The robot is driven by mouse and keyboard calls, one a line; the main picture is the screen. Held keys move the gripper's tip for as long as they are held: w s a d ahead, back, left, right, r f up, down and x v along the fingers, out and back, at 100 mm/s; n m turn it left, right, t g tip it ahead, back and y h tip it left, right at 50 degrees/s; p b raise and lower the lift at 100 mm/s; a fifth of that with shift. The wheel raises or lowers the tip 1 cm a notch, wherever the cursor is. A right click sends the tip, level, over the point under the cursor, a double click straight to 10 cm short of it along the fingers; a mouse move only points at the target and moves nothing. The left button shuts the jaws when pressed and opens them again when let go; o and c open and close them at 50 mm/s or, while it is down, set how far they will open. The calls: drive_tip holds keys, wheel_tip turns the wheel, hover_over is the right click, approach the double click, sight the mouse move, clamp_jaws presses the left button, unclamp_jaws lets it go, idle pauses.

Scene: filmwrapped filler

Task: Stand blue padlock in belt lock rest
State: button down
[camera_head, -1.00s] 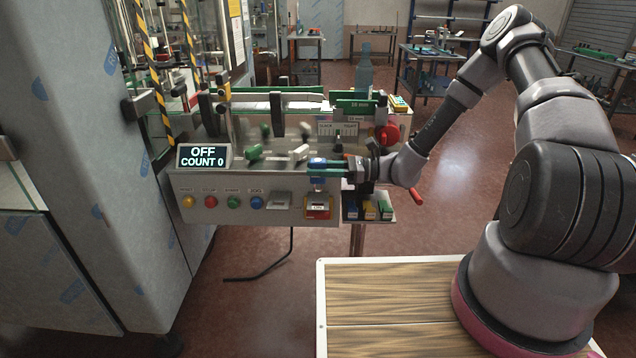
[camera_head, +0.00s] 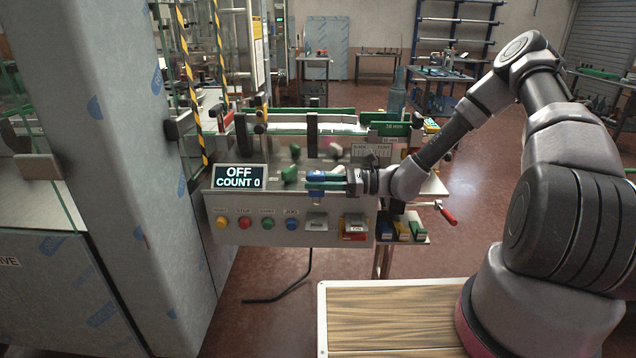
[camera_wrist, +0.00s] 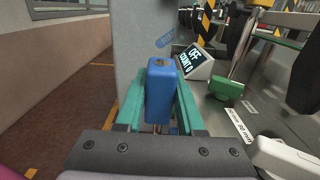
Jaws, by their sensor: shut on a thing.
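My gripper (camera_head: 327,182) is shut on the blue padlock (camera_head: 325,175), above the front edge of the machine's control panel. In the wrist view the padlock (camera_wrist: 161,92) stands between the two teal fingers (camera_wrist: 158,105), its blue body facing the camera. A small shelf (camera_head: 425,240) at the panel's right end carries blue, yellow and green blocks. A red and yellow switch (camera_head: 355,229) is on the panel front, right of and below my gripper. I cannot tell which part is the belt lock rest.
The OFF / COUNT 0 display (camera_head: 240,178) stands left of my gripper. A green knob (camera_head: 289,175) is close by on the deck. A red-handled crank (camera_head: 447,215) sticks out at the right. A tall grey cabinet (camera_head: 110,150) fills the left.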

drive_tip(key=shift+a+f, duration=0.1)
drive_tip(key=shift+f, duration=4.7)
drive_tip(key=shift+f, duration=0.35)
drive_tip(key=shift+c, duration=2.2)
unclamp_jaws()
